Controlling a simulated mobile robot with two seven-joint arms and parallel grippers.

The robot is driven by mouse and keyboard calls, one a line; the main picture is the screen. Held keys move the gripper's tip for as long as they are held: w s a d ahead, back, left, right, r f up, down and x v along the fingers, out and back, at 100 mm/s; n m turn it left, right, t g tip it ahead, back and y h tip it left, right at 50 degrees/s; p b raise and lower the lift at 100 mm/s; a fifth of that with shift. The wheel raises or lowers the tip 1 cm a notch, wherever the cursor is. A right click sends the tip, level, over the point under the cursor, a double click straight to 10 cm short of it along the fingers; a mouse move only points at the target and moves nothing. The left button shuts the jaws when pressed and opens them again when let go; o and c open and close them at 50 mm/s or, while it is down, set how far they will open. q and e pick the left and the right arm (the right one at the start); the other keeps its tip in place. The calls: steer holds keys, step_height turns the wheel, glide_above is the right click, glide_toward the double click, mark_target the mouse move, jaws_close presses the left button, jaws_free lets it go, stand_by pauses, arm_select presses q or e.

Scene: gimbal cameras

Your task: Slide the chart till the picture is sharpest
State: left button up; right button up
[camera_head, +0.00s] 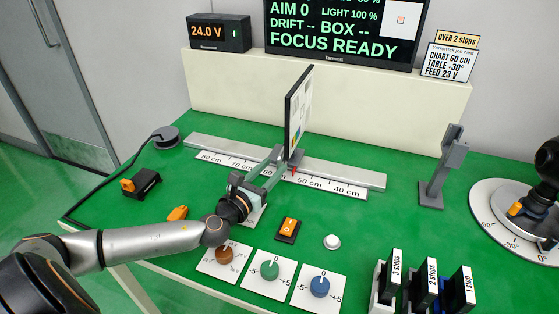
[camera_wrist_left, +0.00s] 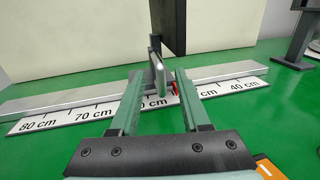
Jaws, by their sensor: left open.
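The chart (camera_head: 299,112) stands upright on a slider on the grey rail (camera_head: 345,174), seen nearly edge-on. Its dark lower part shows in the left wrist view (camera_wrist_left: 168,25). A red pointer (camera_wrist_left: 174,90) sits between the 50 and 60 cm region of the scale (camera_head: 335,187). My left gripper (camera_head: 281,157) is open in front of the slider. In the left wrist view, its green fingers (camera_wrist_left: 158,82) lie either side of a silver handle (camera_wrist_left: 155,58), apart from it as far as I can see. The screen (camera_head: 345,30) reads "FOCUS READY". My right gripper is not in view.
A grey post (camera_head: 443,165) stands right of the rail. Three knobs (camera_head: 270,270), an orange switch (camera_head: 288,229) and a white button (camera_head: 332,242) lie in front. Labelled blocks (camera_head: 425,285) stand front right.

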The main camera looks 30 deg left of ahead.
mark_target(278, 163)
arm_select(q)
steer(key=shift+w, duration=2.05)
steer(key=shift+c, duration=0.4)
jaws_close()
